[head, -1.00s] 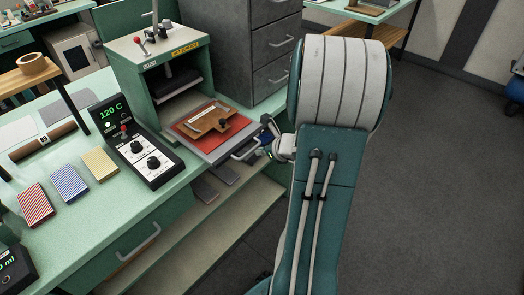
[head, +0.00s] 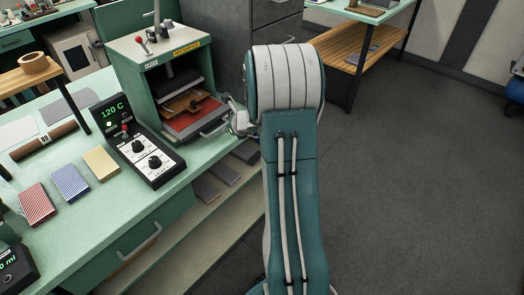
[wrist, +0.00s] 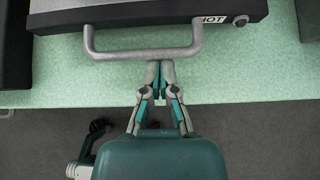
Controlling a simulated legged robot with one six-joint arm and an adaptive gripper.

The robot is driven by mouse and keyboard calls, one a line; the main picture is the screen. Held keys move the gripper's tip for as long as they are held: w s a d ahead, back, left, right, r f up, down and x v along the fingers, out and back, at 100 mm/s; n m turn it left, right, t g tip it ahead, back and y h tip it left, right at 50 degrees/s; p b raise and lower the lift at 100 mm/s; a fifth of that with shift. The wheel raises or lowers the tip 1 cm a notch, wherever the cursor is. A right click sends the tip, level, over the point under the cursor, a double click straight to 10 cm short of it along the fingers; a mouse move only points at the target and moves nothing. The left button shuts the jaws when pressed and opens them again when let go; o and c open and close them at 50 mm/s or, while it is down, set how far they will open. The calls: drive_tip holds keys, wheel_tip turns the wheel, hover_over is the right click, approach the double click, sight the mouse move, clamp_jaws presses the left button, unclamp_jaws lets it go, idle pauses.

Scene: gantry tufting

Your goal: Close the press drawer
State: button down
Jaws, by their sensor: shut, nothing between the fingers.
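The green press (head: 131,52) stands on the bench with a red lever on top. Its drawer (head: 207,124) is mostly inside the press, and only its front part sticks out. A red pad (head: 178,121) and a brown piece (head: 186,103) lie on it, partly under the upper plate. In the head view my gripper (head: 236,120) is right of the drawer front, partly hidden by my arm.
A control box (head: 137,143) reading 120 C stands left of the press. Grey drawers (head: 262,20) stand behind it to the right. Dark flat pieces (head: 224,173) lie on the shelf below the bench. The floor on the right is open.

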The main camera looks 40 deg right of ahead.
sight(216, 123)
drive_tip(key=w, duration=0.3)
drive_tip(key=shift+w+a+r, duration=0.15)
drive_tip(key=shift+w, duration=0.55)
drive_tip(key=shift+r, duration=0.1)
